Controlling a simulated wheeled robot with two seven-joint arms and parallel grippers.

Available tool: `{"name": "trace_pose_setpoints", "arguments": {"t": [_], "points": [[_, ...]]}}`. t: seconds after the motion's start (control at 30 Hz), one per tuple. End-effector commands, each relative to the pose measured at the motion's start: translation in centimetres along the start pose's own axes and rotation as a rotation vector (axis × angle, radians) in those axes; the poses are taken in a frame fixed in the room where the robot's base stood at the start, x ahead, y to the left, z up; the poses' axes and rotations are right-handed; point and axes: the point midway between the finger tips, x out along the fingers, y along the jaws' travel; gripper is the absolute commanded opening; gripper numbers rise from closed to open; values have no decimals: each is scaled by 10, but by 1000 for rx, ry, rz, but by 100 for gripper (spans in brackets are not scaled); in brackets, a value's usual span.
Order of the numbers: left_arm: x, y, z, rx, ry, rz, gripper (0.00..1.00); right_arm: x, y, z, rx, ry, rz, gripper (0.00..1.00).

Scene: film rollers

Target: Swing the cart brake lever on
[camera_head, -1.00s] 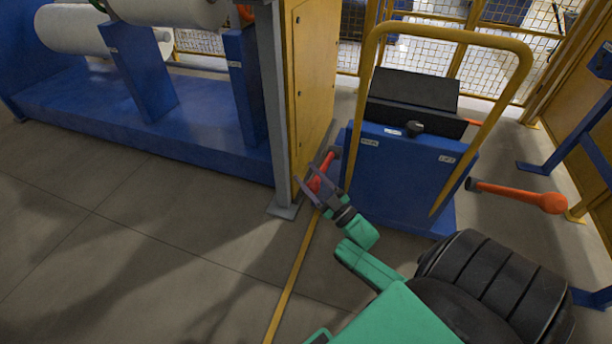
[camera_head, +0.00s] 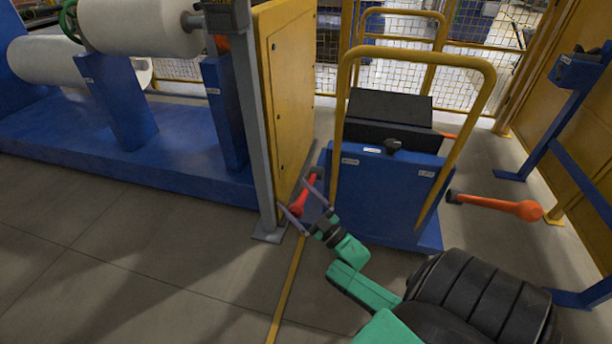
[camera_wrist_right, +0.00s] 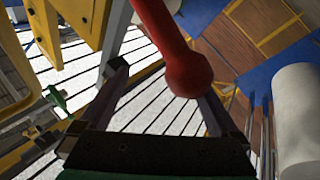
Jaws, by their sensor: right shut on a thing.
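The blue cart (camera_head: 380,200) stands at centre right with a yellow push handle. A red lever (camera_head: 306,193) sticks out from its left side, its knob end toward the lower left. Another lever, orange-red (camera_head: 510,207), sticks out from its right side. My right gripper (camera_head: 300,200) has its fingers on either side of the red lever near the knob and is shut on it. In the right wrist view the red knob (camera_wrist_right: 188,72) lies between the fingertips, against the right finger. My left gripper is not in view.
A grey post (camera_head: 255,140) and yellow cabinet (camera_head: 290,100) stand close to the left of the red lever. A blue roller machine (camera_head: 150,165) is at left. Yellow mesh fencing (camera_head: 480,75) runs behind. The floor (camera_head: 120,260) at front left is clear.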

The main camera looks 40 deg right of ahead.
Motion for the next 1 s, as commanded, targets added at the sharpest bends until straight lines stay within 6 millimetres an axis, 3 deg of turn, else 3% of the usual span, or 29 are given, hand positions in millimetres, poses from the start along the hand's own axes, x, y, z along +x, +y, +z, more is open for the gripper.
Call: {"name": "trace_pose_setpoints", "arguments": {"t": [0.03,0.53,1.0], "points": [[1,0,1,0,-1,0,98,-5,3,8,-6,-25,4,80],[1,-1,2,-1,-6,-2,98,-5,2,6,-5,-17,4,80],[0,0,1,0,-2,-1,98,-45,3,6,-3,-16,5,80]]}}
